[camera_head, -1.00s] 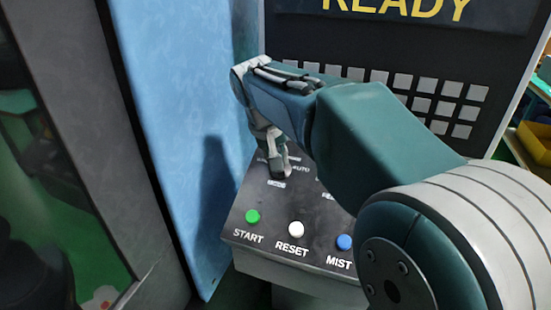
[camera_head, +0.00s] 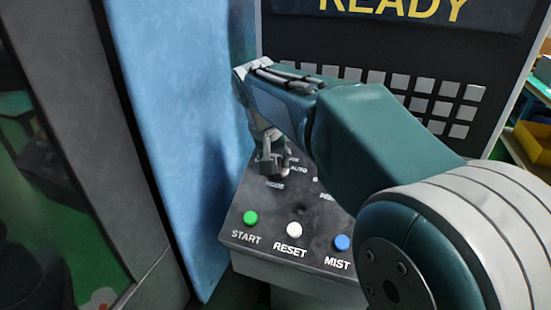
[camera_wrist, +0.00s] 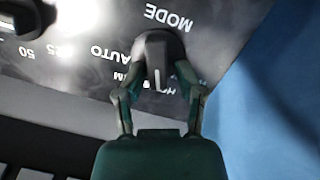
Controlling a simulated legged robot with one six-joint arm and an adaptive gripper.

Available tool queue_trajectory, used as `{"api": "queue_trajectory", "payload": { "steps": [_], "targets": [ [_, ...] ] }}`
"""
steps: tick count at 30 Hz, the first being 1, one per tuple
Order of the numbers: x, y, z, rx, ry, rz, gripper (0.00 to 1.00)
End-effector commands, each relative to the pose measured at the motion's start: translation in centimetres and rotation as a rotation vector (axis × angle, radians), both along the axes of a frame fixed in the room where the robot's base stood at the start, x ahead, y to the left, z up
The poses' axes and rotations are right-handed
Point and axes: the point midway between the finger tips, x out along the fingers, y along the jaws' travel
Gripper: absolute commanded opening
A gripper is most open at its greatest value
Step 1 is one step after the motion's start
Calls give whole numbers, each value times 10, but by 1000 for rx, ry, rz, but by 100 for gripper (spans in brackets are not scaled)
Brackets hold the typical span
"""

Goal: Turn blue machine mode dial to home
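The mode dial (camera_wrist: 157,50) is a dark knob with a white pointer line under the MODE label in the wrist view. Its pointer faces down in that view, toward a partly covered label that seems to begin with HO. My gripper (camera_wrist: 160,75) has one finger on each side of the dial, and both appear to touch it. In the head view my gripper (camera_head: 272,166) is over the upper left of the control panel (camera_head: 310,218) and hides most of the dial. No blue colour shows on the knob itself.
A green START button (camera_head: 250,218), a white RESET button (camera_head: 294,229) and a blue MIST button (camera_head: 342,242) line the panel's front. A blue wall (camera_head: 180,110) stands close on the left. A keypad (camera_head: 420,105) and READY display (camera_head: 400,8) rise behind. Another knob (camera_wrist: 20,15) shows.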

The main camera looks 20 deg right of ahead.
Motion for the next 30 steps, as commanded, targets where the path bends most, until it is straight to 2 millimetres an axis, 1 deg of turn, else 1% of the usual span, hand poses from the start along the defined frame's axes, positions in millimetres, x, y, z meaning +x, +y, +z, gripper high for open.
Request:
{"api": "queue_trajectory", "payload": {
  "steps": [1, 2, 16, 19, 23, 30],
  "targets": [
    [-1, 0, -4, 0, 13, -1, 57],
    [-1, 0, -4, 0, 12, -1, 57],
    [0, -1, 0, -2, 0, 1, 57],
    [-1, 0, 5, -3, -2, 1, 57],
    [-3, 5, 23, -2, -4, 2, 57],
    [-12, 17, 72, -2, -3, 2, 57]
  ]
}}
